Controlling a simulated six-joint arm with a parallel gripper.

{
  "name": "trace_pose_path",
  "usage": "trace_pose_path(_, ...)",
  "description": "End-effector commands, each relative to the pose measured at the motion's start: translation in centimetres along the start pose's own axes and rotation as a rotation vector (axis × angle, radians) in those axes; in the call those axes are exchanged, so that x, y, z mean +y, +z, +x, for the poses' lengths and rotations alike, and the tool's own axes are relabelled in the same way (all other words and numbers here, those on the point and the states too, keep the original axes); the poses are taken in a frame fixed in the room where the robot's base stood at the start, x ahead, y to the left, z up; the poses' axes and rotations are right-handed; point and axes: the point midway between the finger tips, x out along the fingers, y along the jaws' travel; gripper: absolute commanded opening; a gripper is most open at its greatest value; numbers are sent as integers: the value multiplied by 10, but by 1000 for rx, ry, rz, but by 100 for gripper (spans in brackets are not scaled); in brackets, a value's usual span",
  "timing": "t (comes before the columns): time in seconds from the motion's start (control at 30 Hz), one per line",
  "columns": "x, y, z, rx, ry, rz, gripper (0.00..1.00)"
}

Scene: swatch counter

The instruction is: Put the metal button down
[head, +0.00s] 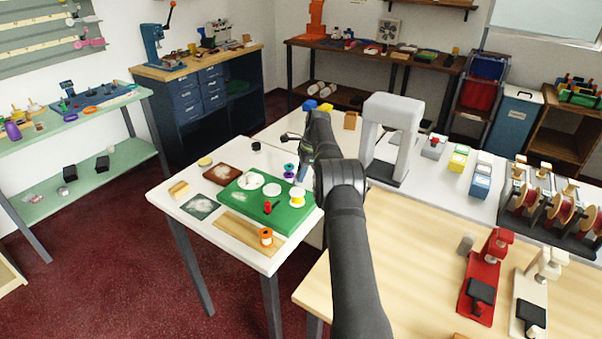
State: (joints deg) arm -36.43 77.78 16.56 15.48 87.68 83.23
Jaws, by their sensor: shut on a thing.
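My gripper (290,138) is at the far end of my dark arm, above the back right part of the small white table (178,205). It is small and partly hidden by my own wrist. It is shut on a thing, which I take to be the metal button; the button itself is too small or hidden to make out. Below and left of the gripper lies a green mat (292,222) with white round pieces, a yellow-and-white spool (297,197) and a red item (268,208) on it.
A brown tray (222,174), a sponge-like block (179,189), a grey patterned swatch (201,207) and an orange spool (266,237) on a wooden board surround the mat. A grey arch-shaped machine (393,110) stands right of my arm. Red and white presses stand at lower right.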

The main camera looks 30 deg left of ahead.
Motion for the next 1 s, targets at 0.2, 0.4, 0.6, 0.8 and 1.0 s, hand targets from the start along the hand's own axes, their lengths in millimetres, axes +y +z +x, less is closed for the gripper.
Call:
trace_pose_path(0.2,2,-3,10,1,11,4,44)
trace_pose_path(0.4,2,-3,11,2,11,4,44)
trace_pose_path(0.6,1,0,-8,1,8,3,44)
trace_pose_path(0.8,0,0,-50,0,5,2,44)
trace_pose_path(1.0,0,1,-74,-1,7,2,44)
